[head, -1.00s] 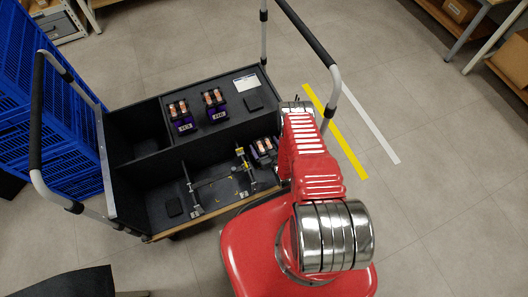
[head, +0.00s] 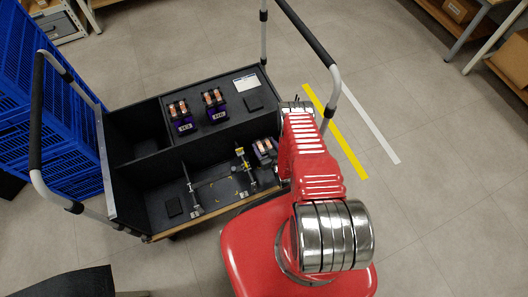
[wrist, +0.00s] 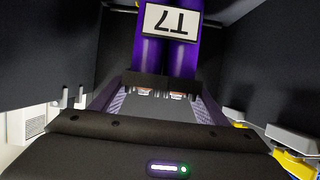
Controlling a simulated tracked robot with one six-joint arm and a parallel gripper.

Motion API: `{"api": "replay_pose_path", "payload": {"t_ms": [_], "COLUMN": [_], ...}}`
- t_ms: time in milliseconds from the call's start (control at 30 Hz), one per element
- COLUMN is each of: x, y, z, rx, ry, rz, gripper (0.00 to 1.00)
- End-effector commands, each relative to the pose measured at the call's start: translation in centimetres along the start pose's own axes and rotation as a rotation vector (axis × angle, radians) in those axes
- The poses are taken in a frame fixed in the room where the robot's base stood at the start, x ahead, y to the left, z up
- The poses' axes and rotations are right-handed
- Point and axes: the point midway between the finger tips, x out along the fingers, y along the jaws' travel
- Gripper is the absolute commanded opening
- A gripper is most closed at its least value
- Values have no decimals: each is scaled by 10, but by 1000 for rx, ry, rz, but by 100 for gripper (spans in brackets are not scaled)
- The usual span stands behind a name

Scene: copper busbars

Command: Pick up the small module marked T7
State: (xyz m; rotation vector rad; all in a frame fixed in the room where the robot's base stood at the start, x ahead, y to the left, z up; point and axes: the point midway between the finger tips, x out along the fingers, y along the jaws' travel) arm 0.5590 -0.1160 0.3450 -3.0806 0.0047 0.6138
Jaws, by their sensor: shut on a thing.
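In the wrist view a purple module (wrist: 168,60) carries a white label reading T7, upside down in the picture. My gripper (wrist: 160,84) is shut on this module; its dark body fills the bottom of that view. The module's far end is cut off at the top edge. In the head view a module with copper bars (head: 265,149) sits close beside my red arm at the cart's right front; its label cannot be read there. My gripper is hidden behind the arm in the head view.
Two similar labelled modules (head: 183,118) (head: 214,105) stand on the cart's raised black deck (head: 236,118). The front tray holds clamp fixtures (head: 191,190) (head: 243,168) and a dark pad (head: 172,207). Cart handles (head: 302,35) rise at both sides. A blue crate (head: 50,110) stands left.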

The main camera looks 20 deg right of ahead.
Motion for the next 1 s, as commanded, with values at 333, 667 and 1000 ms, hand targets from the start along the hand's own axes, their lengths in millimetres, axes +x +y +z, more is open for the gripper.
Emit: {"api": "replay_pose_path", "payload": {"t_ms": [333, 667, 1000], "x": [0, 1, 0], "y": [0, 1, 1], "z": [0, -3, -7], "rx": [0, -1, -1], "ry": [0, 7, 7], "rz": [1, 1, 1], "gripper": [22, 5, 5]}}
